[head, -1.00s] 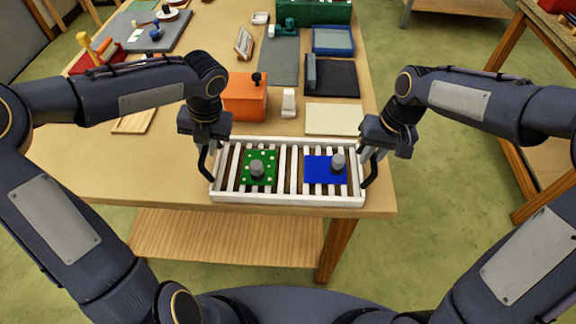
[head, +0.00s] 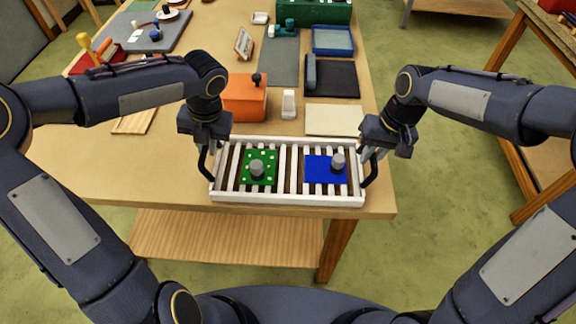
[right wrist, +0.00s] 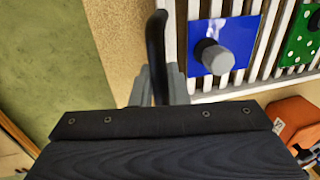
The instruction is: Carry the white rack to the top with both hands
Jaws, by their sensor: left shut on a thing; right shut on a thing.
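The white rack (head: 290,199) is a slatted tray at the front edge of the wooden table, and it looks level. A green dotted square (head: 259,180) with a grey knob lies on its left half. A blue square (head: 318,170) with a grey knob lies on its right half. My left gripper (head: 207,160) is shut on the dark handle at the rack's left end. My right gripper (head: 370,162) is shut on the dark handle (right wrist: 156,50) at the right end. The right wrist view also shows the blue square (right wrist: 225,30). I cannot tell whether the rack touches the table.
Behind the rack stand an orange box (head: 245,97), a small white block (head: 289,104) and a cream board (head: 335,120). Further back lie a black mat (head: 340,80), a grey mat (head: 280,62), a blue tray (head: 333,40) and a green box (head: 315,12).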

